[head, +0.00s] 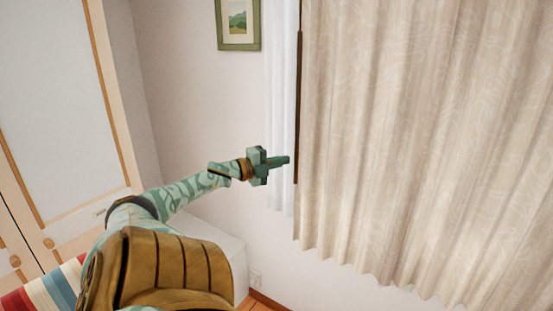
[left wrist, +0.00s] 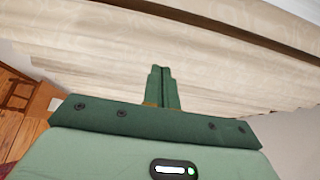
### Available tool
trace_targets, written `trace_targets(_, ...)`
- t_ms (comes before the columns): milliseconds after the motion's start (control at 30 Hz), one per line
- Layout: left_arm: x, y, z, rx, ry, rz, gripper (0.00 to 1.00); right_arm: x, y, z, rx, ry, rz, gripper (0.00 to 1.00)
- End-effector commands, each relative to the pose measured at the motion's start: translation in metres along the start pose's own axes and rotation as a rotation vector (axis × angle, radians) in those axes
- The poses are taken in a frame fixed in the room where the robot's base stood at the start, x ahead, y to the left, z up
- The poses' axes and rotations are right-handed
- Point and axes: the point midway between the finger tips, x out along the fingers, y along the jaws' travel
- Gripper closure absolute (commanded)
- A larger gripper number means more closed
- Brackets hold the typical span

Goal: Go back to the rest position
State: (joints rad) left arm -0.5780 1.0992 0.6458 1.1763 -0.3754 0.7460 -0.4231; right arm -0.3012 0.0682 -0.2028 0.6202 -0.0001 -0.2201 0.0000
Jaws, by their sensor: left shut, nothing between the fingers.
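My left gripper (head: 282,161) is stretched out in front of the wall, with its fingertips near the left edge of the beige curtain (head: 420,130). In the left wrist view its two green fingers (left wrist: 162,84) are together with nothing between them. The curtain (left wrist: 90,62) fills much of that view beyond the fingers. Whether the fingertips touch the curtain cannot be told. My right gripper shows in neither view.
A dark vertical rod (head: 298,105) runs along the curtain's edge, beside a white sheer curtain (head: 281,90). A white cabinet (head: 55,110) stands at left. A low white unit (head: 222,243) and a striped cloth (head: 50,290) are below my arm. A framed picture (head: 238,24) hangs above.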

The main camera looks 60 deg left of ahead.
Motion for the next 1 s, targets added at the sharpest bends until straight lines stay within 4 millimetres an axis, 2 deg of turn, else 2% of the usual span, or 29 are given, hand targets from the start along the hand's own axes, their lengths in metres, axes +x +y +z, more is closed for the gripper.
trace_targets(133, -0.013, 0.0, 0.0, -0.001, -0.001, 0.0, 1.0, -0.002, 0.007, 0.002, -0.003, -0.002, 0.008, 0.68)
trace_targets(433, -0.014, 0.001, 0.002, -0.011, -0.008, 0.004, 1.0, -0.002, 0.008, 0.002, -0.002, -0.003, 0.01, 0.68)
trace_targets(500, -0.015, 0.005, 0.012, -0.027, -0.061, 0.018, 1.0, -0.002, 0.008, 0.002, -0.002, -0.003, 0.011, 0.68)
trace_targets(567, -0.023, 0.02, 0.034, -0.059, -0.158, 0.056, 1.0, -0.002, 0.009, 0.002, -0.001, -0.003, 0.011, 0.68)
trace_targets(667, -0.054, 0.083, 0.06, -0.143, -0.32, 0.149, 1.0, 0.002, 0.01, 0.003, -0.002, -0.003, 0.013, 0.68)
trace_targets(700, -0.071, 0.116, 0.068, -0.182, -0.385, 0.188, 1.0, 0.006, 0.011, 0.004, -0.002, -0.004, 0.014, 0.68)
trace_targets(767, -0.097, 0.167, 0.074, -0.241, -0.479, 0.248, 1.0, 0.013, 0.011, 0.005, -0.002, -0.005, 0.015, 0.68)
trace_targets(800, -0.115, 0.2, 0.074, -0.279, -0.536, 0.287, 1.0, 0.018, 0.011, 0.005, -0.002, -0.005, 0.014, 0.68)
trace_targets(867, -0.142, 0.25, 0.071, -0.334, -0.616, 0.346, 1.0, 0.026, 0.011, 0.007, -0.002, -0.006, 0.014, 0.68)
trace_targets(900, -0.159, 0.283, 0.066, -0.368, -0.664, 0.386, 1.0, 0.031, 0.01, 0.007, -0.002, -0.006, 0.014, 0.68)
trace_targets(967, -0.186, 0.33, 0.054, -0.419, -0.733, 0.446, 1.0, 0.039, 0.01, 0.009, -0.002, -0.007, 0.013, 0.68)
trace_targets(1000, -0.203, 0.362, 0.044, -0.451, -0.775, 0.487, 1.0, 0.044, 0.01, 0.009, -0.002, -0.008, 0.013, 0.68)
